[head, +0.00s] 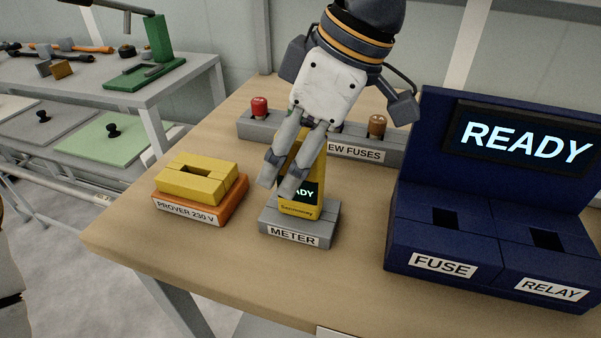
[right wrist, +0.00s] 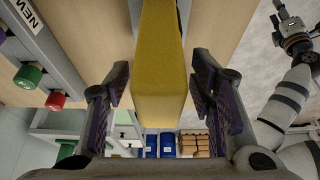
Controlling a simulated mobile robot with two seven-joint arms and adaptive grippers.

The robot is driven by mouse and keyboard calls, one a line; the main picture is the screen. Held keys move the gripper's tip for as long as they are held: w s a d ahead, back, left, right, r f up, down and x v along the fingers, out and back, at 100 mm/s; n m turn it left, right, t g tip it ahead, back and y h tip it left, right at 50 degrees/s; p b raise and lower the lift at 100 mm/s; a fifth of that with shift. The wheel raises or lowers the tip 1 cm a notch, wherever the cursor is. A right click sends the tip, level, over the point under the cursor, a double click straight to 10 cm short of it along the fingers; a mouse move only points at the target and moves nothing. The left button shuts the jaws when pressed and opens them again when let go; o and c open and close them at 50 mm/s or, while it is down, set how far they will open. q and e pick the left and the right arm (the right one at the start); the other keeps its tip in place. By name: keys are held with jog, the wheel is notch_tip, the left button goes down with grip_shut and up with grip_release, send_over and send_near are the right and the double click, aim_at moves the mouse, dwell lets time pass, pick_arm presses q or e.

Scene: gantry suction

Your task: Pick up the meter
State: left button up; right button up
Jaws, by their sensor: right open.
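The meter (head: 297,205) is a yellow upright block with a dark screen, of which "ADY" can be read. It stands in a grey base labelled METER (head: 297,231) on the wooden table. My right gripper (head: 281,185) is open and comes down from above at the meter, covering part of it in the head view. In the right wrist view the meter (right wrist: 160,70) runs between the two spread fingers, with gaps on both sides. Part of what looks like my left arm shows at the right of that view; its jaws are too small to read.
A yellow block sits in an orange base labelled PROVER 230 V (head: 190,208), left of the meter. A grey NEW FUSES rack (head: 355,152) stands behind. A blue console (head: 430,230) with FUSE and RELAY slots stands right. Bare tabletop lies between these.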

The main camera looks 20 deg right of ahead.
jog(key=shift+w+a+f, duration=0.15)
jog(key=shift+f, duration=0.25)
grip_shut()
jog(key=shift+r, duration=0.15)
